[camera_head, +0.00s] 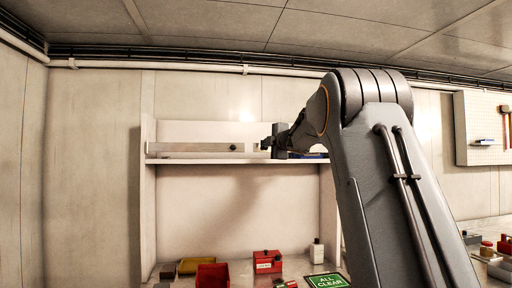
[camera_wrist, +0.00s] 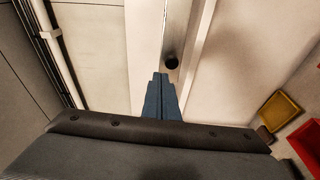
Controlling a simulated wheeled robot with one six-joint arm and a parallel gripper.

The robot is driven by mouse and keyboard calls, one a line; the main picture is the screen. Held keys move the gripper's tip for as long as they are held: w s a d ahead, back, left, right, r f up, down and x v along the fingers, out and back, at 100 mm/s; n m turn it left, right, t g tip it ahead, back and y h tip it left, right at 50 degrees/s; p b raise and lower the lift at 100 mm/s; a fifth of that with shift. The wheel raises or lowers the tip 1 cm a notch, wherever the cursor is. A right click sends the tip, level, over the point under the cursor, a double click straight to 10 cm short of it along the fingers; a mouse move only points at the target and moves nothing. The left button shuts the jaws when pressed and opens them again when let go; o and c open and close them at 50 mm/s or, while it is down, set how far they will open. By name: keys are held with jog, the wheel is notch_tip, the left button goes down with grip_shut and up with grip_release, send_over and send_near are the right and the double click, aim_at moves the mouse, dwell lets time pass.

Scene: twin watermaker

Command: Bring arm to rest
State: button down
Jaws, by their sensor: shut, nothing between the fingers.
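My arm rises large at the right of the head view and bends over to the left. My gripper (camera_head: 265,145) is at the shelf's height, at the right end of a long pale bar (camera_head: 195,147) on the shelf (camera_head: 230,161). In the wrist view my gripper's fingers (camera_wrist: 160,78) are together and empty, pointing at the shelf. The bar (camera_wrist: 175,40) with a dark round knob (camera_wrist: 171,61) lies just beyond the fingertips. I cannot tell whether the fingers touch the bar.
Below the shelf stand a red bin (camera_head: 212,276), a red box (camera_head: 267,262), a white bottle (camera_head: 317,251) and a green "ALL CLEAR" sign (camera_head: 328,281). A pegboard (camera_head: 480,150) hangs at the right. The space left of the shelf unit is free.

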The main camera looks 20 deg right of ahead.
jog(key=shift+s+d+f, duration=0.1)
jog(key=shift+d+f, duration=0.05)
jog(key=shift+d, duration=0.2)
jog(key=s+a+f+m+g+h, duration=0.1)
jog(key=s+a+f+m+g, duration=0.3)
jog(key=f, duration=0.7)
jog(key=s+a+f+m+g, duration=0.1)
jog(key=s+a+f+m, duration=0.3)
jog(key=s+f, duration=0.5)
jog(key=s+a+f+m+g+h, duration=0.1)
jog(key=s+a+f+m+g, duration=0.3)
jog(key=f, duration=0.9)
jog(key=s+a+f+m+g, duration=0.1)
jog(key=s+a+f, duration=0.3)
jog(key=s, duration=0.7)
jog(key=s+a+f+m+g+y, duration=0.1)
jog(key=s+a+f+g, duration=0.3)
jog(key=s+f, duration=0.5)
jog(key=s+a+f+m+g+y, duration=0.1)
jog(key=s+a+f+m+g, duration=0.2)
jog(key=s, duration=0.9)
notch_tip(320, 180, down, 4)
jog(key=a, duration=0.2)
jog(key=shift+s+a, duration=0.35)
jog(key=shift+r, duration=0.1)
